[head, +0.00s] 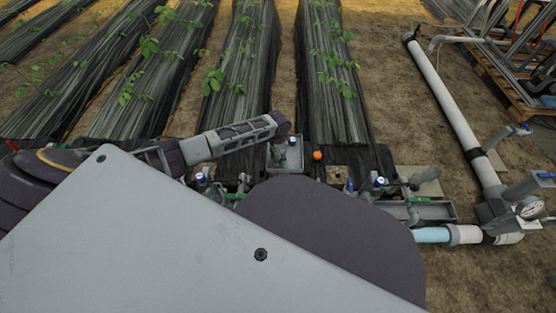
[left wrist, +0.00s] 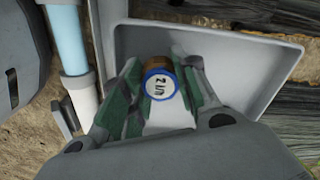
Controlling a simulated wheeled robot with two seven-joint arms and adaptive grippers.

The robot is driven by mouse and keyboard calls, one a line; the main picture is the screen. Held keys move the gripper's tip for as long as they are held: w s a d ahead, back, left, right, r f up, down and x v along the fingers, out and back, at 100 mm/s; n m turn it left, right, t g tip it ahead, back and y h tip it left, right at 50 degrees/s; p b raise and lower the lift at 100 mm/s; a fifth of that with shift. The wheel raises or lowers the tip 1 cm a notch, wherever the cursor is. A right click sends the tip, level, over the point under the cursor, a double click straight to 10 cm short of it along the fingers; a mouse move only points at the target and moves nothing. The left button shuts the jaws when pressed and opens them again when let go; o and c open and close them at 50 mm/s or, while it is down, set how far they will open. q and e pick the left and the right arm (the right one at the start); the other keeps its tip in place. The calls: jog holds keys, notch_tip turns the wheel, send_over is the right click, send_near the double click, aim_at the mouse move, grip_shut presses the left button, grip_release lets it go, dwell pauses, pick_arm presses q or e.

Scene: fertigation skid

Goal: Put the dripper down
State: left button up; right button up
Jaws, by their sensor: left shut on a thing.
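The dripper (left wrist: 161,83) is a short brown cylinder with a blue-rimmed white face marked with a 2. My left gripper (left wrist: 160,98) is shut on it, one green-padded finger on each side. Behind the dripper lies a grey tray (left wrist: 232,50) with a raised rim; I cannot tell whether the dripper touches its floor. In the head view my left gripper (head: 284,143) is over a small grey tray (head: 287,167), and the blue top of the dripper (head: 292,140) shows there. My right gripper is not in view.
An orange ball-like thing (head: 317,155) sits right of the tray. Blue-capped fittings (head: 202,178) stand nearer me on the left. A long grey tray (head: 432,211), a white pipe (head: 445,98) and a round gauge (head: 530,207) are on the right. Covered plant beds (head: 238,70) lie beyond.

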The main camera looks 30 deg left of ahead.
pick_arm(q)
jog(key=shift+f, duration=0.35)
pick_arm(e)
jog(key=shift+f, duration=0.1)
pick_arm(q)
jog(key=o, duration=0.9)
jog(key=shift+c, duration=0.2)
jog(key=shift+r, duration=0.1)
jog(key=shift+r+p, duration=0.5)
jog(key=shift+r, duration=0.55)
notch_tip(320, 180, up, 9)
jog(key=p, duration=0.4)
jog(key=shift+f, duration=0.15)
jog(key=shift+r, duration=0.7)
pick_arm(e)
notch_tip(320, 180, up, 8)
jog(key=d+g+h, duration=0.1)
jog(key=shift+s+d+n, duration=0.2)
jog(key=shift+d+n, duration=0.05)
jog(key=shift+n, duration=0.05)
